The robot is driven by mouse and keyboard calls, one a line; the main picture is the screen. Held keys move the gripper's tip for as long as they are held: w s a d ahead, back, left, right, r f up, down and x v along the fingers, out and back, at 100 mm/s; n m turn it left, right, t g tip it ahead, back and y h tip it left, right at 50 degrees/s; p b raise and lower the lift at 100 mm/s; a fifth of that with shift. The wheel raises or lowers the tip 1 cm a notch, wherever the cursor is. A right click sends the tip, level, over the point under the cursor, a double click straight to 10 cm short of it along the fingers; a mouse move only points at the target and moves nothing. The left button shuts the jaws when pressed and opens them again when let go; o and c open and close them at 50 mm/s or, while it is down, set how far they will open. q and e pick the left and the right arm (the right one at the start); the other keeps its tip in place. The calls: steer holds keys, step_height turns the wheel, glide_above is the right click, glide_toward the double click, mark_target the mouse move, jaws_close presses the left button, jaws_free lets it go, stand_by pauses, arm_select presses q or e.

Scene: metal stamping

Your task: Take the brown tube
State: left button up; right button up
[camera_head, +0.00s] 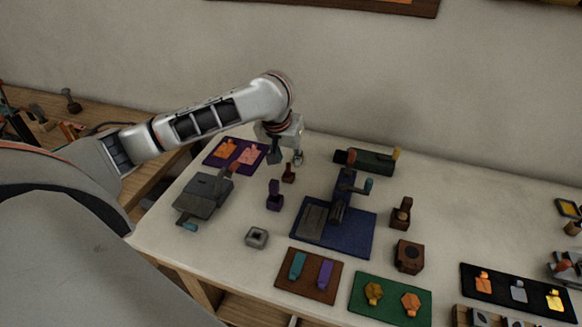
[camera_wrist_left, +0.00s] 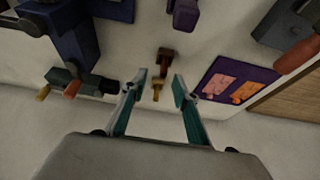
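A small brown upright piece (camera_head: 289,173), which looks like the brown tube, stands on the white table just in front of my left gripper (camera_head: 286,159). In the left wrist view the dark brown piece (camera_wrist_left: 165,57) shows just beyond the fingertips, and a small tan-gold piece (camera_wrist_left: 157,90) shows between the fingers. I cannot tell if the two are joined. My left gripper (camera_wrist_left: 158,83) is open, with teal inner fingers spread apart, and nothing is gripped. My right gripper is in neither view.
A purple upright piece (camera_head: 274,197) stands close in front. A purple mat (camera_head: 211,158) lies left, a grey press (camera_head: 203,194) front left, and a blue-based press (camera_head: 353,238) right. A dark green cylinder device (camera_head: 372,161) lies behind. Bare table shows between them.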

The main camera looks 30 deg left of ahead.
mark_target(288, 164)
arm_select(q)
steer(key=shift+x, duration=0.85)
steer(key=x, duration=0.2)
steer(key=a+x, duration=0.1)
steer(key=x, duration=0.2)
steer(key=shift+w+r, duration=0.15)
steer(key=shift+c, duration=0.3)
jaws_close()
